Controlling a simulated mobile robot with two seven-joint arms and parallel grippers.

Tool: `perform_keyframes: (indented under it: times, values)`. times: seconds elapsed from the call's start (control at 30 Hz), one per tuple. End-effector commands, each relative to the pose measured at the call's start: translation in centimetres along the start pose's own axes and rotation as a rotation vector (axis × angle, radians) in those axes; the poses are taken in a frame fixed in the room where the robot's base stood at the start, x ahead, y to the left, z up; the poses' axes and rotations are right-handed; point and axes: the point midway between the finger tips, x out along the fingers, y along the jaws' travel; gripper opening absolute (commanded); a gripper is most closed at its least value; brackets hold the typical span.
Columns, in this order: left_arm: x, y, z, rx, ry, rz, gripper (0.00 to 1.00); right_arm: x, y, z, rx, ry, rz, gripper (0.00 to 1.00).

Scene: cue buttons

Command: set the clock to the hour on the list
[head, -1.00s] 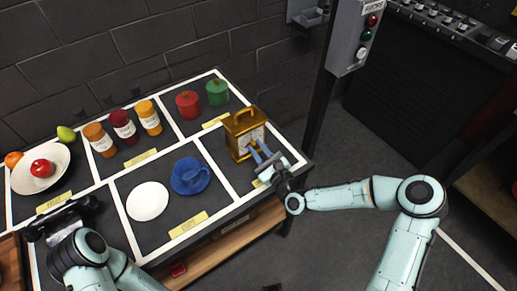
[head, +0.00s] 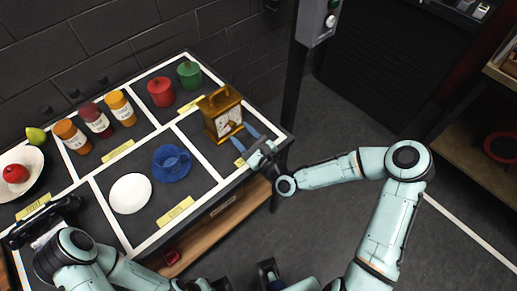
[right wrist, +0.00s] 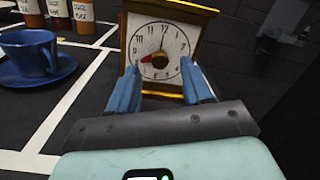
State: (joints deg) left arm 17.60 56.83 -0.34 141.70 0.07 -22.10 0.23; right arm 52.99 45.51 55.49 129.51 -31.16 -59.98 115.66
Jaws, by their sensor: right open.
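The brass clock (head: 221,112) with a top handle and white dial stands upright near the table's right edge. In the right wrist view, the clock face (right wrist: 160,48) shows a red hand pointing left, around eight or nine, and a dark hand pointing up near twelve. A dark knob (right wrist: 160,61) sits at its centre. My right gripper (head: 245,137) is open and empty just in front of the dial; its blue fingers also show in the right wrist view (right wrist: 161,85). No readable list shows.
A blue cup on its saucer (head: 171,164) and a white plate (head: 130,194) lie left of the clock. Several jars stand further left. A grey post with a button box (head: 320,22) rises behind the table's right corner.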

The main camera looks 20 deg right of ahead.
Motion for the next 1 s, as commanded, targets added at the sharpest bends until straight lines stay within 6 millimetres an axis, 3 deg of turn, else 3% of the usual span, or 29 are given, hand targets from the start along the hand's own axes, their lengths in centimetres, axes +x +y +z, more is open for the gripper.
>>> perform_keyframes:
  times: [0.33, 0.53, 1.0]
  values:
    - [0.0, 0.0, 0.0, 0.0, 0.0, 0.0, 0.0, -8.3, -0.1, -0.1, 0.001, 0.005, -0.002, 0.5]
    - [-2.4, 0.9, -0.3, 0.003, 0.009, 0.003, 0.0, -9.9, -0.2, 0.1, 0.001, 0.003, -0.002, 0.5]
    - [-2.6, 1.1, -0.3, 0.004, 0.01, 0.003, 0.0, -10.5, 0.0, -0.1, 0.0, 0.001, -0.001, 0.5]
